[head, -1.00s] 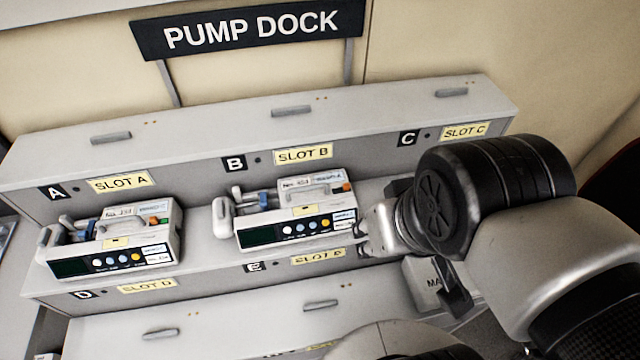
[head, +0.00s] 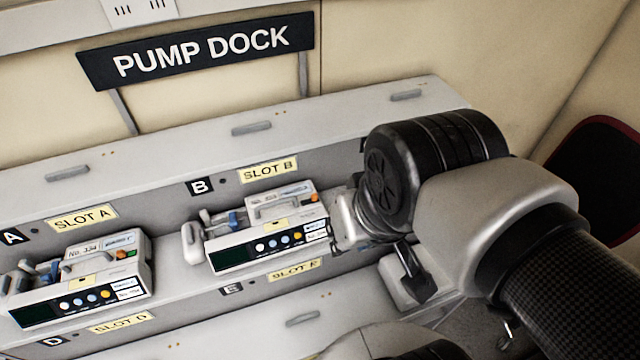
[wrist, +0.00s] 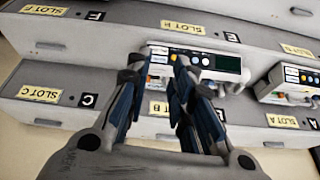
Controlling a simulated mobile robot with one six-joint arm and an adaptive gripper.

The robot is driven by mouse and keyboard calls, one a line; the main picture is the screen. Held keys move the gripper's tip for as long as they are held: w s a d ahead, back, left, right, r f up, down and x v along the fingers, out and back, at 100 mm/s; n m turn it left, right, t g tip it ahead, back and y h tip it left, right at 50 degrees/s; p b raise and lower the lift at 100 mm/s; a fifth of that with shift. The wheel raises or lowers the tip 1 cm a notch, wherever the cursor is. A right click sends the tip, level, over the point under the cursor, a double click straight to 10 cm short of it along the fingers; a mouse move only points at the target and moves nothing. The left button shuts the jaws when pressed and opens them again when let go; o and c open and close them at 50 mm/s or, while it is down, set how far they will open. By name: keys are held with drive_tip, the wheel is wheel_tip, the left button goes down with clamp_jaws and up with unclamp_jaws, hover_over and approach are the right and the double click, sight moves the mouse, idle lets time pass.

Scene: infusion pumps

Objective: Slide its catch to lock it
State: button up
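A white pump (head: 266,236) with a dark screen and coloured buttons sits in slot B. An orange tab (head: 314,198) shows at its right end, a blue part (head: 234,220) at its left. A similar pump (head: 85,280) sits in slot A. My gripper (head: 338,235) is just right of the slot B pump in the head view; whether it touches is unclear. In the wrist view, my gripper's (wrist: 156,68) fingers are apart over the pump's end, with nothing visibly held. The wrist view also shows the slot B pump (wrist: 222,62). I cannot tell which part is the catch.
The dock's upper ledge (head: 330,112) has grey handles, one (head: 251,128) above slot B. A PUMP DOCK sign (head: 200,52) hangs behind. A grey box (head: 400,285) stands under my arm. A dark chair (head: 595,180) is at the far right. Slot C looks empty in the wrist view.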

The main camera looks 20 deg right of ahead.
sight(314, 197)
drive_tip(key=w+m, duration=0.1)
drive_tip(key=w, duration=0.1)
drive_tip(key=w+d+r+m+g+p, duration=0.1)
drive_tip(key=w+m, duration=0.1)
drive_tip(key=w+d+r+m+p, duration=0.1)
drive_tip(key=w, duration=0.2)
drive_tip(key=shift+r+m+g, duration=0.25)
drive_tip(key=shift+m+g, duration=0.05)
drive_tip(key=shift+m, duration=0.1)
drive_tip(key=c, duration=0.4)
drive_tip(key=w+m, duration=0.1)
drive_tip(key=w+d+m+p, duration=0.1)
drive_tip(key=w, duration=0.1)
drive_tip(key=w+d+m+g, duration=0.1)
drive_tip(key=shift+w+y+p, duration=0.2)
drive_tip(key=shift+y+p, duration=0.15)
drive_tip(key=shift+y, duration=0.05)
clamp_jaws()
drive_tip(key=w+d+f+m+g+y+p, duration=0.2)
drive_tip(key=w+d+f+m+p, duration=0.1)
drive_tip(key=w+d+f+m, duration=0.6)
drive_tip(key=a+f+b, duration=0.2)
drive_tip(key=a+f, duration=0.5)
drive_tip(key=f, duration=0.1)
drive_tip(key=shift+w+a, duration=0.2)
drive_tip(key=shift+w, duration=0.05)
